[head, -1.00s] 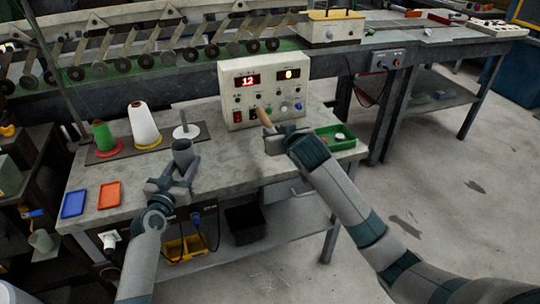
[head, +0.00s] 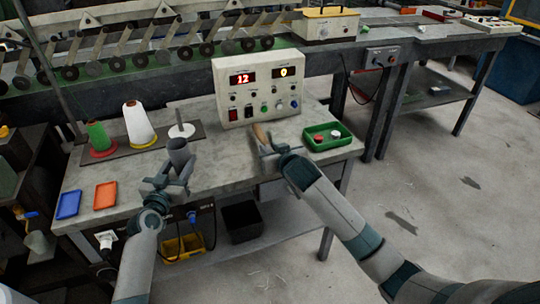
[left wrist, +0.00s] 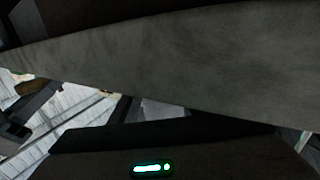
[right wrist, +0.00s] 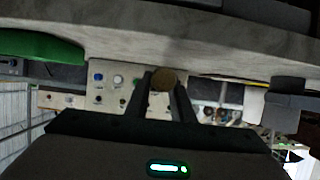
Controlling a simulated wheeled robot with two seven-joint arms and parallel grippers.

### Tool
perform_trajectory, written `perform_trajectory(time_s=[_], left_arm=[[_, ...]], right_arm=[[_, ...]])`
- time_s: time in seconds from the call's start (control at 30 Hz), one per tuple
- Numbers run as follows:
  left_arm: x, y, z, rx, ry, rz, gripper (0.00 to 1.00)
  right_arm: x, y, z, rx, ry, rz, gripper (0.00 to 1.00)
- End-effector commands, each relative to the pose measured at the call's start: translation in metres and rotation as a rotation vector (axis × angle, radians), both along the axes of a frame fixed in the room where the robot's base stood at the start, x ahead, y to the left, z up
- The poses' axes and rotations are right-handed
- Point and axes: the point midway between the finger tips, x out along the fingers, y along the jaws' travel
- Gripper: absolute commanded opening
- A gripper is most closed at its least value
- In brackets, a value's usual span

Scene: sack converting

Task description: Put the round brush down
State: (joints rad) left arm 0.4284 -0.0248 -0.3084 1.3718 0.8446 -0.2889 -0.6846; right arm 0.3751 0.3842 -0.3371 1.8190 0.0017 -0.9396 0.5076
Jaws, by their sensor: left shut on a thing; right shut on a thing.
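The round brush, with a tan wooden handle (head: 261,134), is in my right gripper (head: 267,149). The handle points up and tilts away, just above the bench in front of the control box. In the right wrist view its round brown end (right wrist: 163,80) shows between the two fingers (right wrist: 161,98). I cannot tell whether its lower end touches the bench; the bristles are hidden. The left wrist view shows mostly a close grey surface (left wrist: 190,60).
A control box (head: 258,90) with lit displays stands at the back of the bench (head: 225,160). A green tray (head: 327,146) holding red and white pieces is to the right. Thread cones, a spindle (head: 182,130), a blue tray (head: 68,204) and an orange tray (head: 105,195) are left.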

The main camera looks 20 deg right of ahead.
Motion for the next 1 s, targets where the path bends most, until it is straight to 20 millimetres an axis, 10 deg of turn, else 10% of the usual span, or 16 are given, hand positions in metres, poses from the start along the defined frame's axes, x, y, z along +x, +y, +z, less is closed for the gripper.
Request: perform_trajectory(time_s=[0.63,0.67,0.73,1.0], left_arm=[[0.0,0.0,0.0,0.0,0.001,0.0,0.2],[0.0,0.0,0.0,0.0,0.001,0.0,0.2],[0.0,0.0,0.0,0.0,0.001,0.0,0.2],[0.0,0.0,0.0,0.0,0.001,0.0,0.2]], right_arm=[[0.0,0.0,-0.028,0.0,0.0,0.001,0.0],[0.0,0.0,-0.028,0.0,0.0,0.001,0.26],[0.0,0.0,-0.027,0.0,0.0,0.001,0.4],[0.0,0.0,-0.027,0.0,0.0,0.001,0.4]])
